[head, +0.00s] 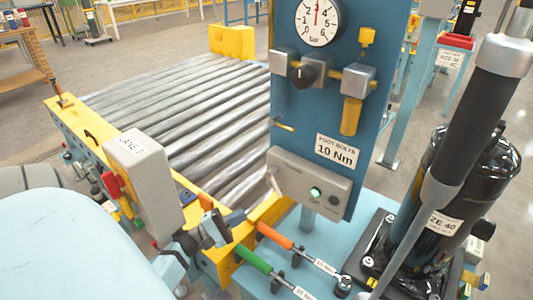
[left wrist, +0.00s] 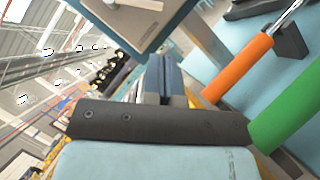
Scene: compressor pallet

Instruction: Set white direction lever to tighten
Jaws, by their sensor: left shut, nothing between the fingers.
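The grey control box (head: 310,190) is on the lower part of the blue panel. It has a lit green button and a dark knob. A small white lever (head: 272,184) shows at its left end; its exact setting is too small to tell. My left gripper (head: 228,222) is shut and empty, below and left of the lever, apart from it. In the left wrist view my shut fingers (left wrist: 166,78) point toward the box (left wrist: 140,25), whose underside edge is near. A pale piece at the top edge there may be the lever. My right gripper is not in view.
Orange-handled (head: 275,236) and green-handled (head: 254,260) wrenches lie close to my left gripper. A roller conveyor (head: 190,110) is behind. A black-and-silver tool (head: 460,135) hangs before the black compressor (head: 470,190) at right. A grey "LANE" box (head: 146,180) stands left.

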